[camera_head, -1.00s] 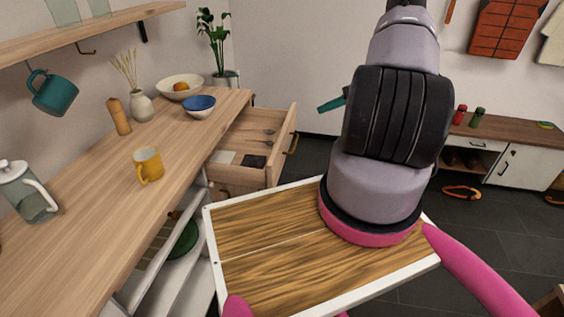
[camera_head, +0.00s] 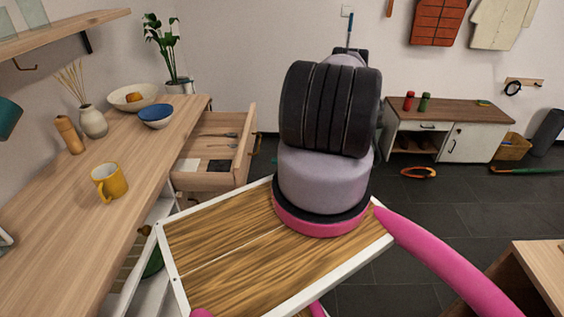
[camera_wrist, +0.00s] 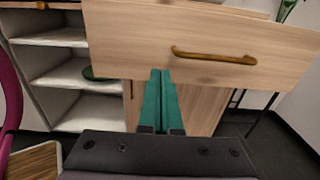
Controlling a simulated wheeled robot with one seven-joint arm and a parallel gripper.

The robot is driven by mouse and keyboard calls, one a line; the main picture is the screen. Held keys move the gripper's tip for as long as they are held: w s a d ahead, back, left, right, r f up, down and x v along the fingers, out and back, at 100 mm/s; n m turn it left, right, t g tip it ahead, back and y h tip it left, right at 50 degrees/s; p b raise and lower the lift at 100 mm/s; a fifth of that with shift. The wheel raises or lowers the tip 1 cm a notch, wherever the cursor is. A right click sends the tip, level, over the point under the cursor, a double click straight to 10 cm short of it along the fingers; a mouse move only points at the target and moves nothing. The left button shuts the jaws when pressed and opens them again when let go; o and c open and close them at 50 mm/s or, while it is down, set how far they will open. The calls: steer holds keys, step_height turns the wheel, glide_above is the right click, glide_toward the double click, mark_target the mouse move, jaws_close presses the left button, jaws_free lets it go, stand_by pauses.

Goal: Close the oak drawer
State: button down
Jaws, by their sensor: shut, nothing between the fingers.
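The oak drawer (camera_head: 215,148) stands pulled out from the end of the wooden counter in the head view. Small items lie inside it. In the wrist view its front panel (camera_wrist: 200,42) faces me, with a brass bar handle (camera_wrist: 214,55). My gripper (camera_wrist: 160,72) has green fingers held together and empty. The fingertips appear just below the lower edge of the drawer front, left of the handle. Whether they touch it I cannot tell. In the head view my arm hides most of the gripper.
The counter (camera_head: 60,225) runs along the left with a yellow mug (camera_head: 109,182), a blue bowl (camera_head: 156,116) and a vase (camera_head: 93,122). Open shelves (camera_wrist: 75,75) lie below. A low cabinet (camera_head: 450,130) stands at the far wall.

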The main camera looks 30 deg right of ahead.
mark_target(196, 166)
steer(key=x, duration=0.9)
steer(key=shift+w+a, duration=0.1)
steer(key=x, duration=2.4)
steer(key=shift+w, duration=0.1)
steer(key=shift+w+a, duration=0.15)
steer(key=shift+a, duration=0.05)
